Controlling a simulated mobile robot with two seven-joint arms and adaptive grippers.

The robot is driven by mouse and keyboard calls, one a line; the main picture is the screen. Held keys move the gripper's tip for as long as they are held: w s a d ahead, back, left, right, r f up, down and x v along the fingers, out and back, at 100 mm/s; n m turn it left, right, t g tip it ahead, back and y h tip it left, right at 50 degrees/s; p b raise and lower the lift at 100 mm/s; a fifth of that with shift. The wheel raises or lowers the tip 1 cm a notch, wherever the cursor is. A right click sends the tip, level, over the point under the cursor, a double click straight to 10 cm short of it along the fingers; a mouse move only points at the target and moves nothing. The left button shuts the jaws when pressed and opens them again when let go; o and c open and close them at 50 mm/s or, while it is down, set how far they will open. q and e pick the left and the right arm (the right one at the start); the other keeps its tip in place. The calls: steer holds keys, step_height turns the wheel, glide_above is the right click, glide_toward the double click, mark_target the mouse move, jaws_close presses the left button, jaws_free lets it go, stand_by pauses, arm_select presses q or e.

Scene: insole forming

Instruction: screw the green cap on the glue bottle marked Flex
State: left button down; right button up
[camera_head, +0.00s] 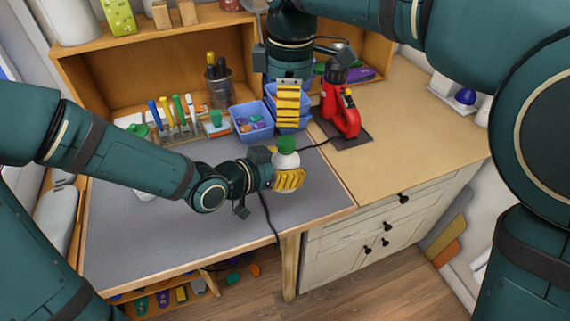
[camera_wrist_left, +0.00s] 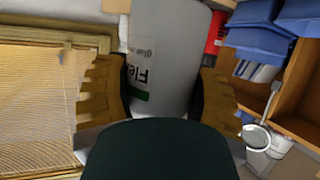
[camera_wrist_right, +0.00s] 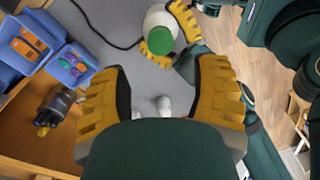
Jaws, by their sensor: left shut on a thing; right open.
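The white glue bottle (camera_head: 286,160) is held in my left gripper (camera_head: 289,176) above the grey work mat. The bottle's Flex label (camera_wrist_left: 139,76) shows between the two yellow fingers in the left wrist view. The green cap (camera_head: 286,144) sits on top of the bottle; how far it is threaded I cannot tell. In the right wrist view the cap (camera_wrist_right: 159,41) lies beyond the fingertips, on the bottle. My right gripper (camera_head: 288,122) points down just above the cap. It is open and empty, with its fingers (camera_wrist_right: 165,75) spread apart.
Blue bins (camera_head: 252,122) stand behind the bottle. A red tool (camera_head: 342,108) stands on a dark pad to the right. A rack of coloured pens (camera_head: 175,122) and a dark pen cup (camera_head: 219,88) stand at the back. A black cable (camera_head: 267,212) crosses the mat.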

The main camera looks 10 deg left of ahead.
mark_target(286, 140)
steer(key=shift+f, duration=0.1)
steer(key=shift+s+a+f, duration=0.1)
steer(key=shift+f, duration=3.8)
jaws_close()
